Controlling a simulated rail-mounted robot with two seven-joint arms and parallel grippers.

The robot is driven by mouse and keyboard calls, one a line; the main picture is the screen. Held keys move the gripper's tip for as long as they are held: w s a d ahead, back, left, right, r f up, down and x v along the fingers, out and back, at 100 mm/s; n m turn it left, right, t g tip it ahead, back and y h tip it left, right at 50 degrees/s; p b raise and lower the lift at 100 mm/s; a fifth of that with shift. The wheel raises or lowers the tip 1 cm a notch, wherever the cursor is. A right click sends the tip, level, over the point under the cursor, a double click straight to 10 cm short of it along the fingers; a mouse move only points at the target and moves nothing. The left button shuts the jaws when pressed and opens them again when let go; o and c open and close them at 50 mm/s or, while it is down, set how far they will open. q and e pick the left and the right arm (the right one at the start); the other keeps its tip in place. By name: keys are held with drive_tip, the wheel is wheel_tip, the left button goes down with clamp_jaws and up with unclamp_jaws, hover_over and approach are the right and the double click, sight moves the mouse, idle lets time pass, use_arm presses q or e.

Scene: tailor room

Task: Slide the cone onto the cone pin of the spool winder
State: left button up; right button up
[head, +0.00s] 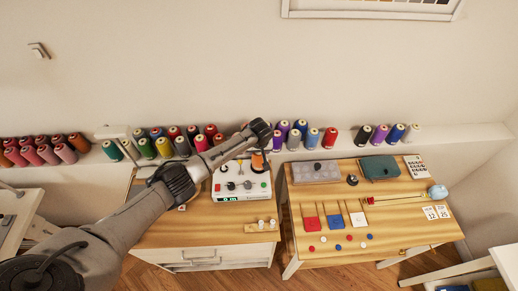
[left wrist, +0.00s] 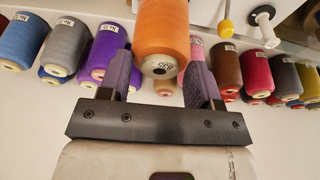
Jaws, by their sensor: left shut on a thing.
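An orange thread cone (left wrist: 162,28) is between the two fingers of my left gripper (left wrist: 158,78) in the left wrist view, its labelled end facing the camera. In the head view the cone (head: 258,162) shows as a small orange patch below my left gripper (head: 264,143), at the back of the spool winder. The spool winder (head: 253,187) is a white box with knobs and a green display on the left table. My arm covers part of it. I cannot make out the cone pin. My right gripper is not in view.
Many thread cones (head: 162,147) stand on the wall shelf behind the winder. Small spools (head: 260,224) stand at the left table's right front. The right table (head: 308,260) holds a grey case, a green pouch, coloured squares and buttons. The left table's front is mostly clear.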

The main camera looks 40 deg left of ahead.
use_arm(q)
drive_tip(key=shift+f, duration=0.2)
drive_tip(key=o, duration=1.4)
drive_tip(key=shift+c, duration=0.2)
drive_tip(key=v, duration=1.4)
drive_tip(key=shift+p, duration=0.45)
drive_tip(key=shift+w+a, duration=0.1)
drive_tip(key=shift+w, duration=0.05)
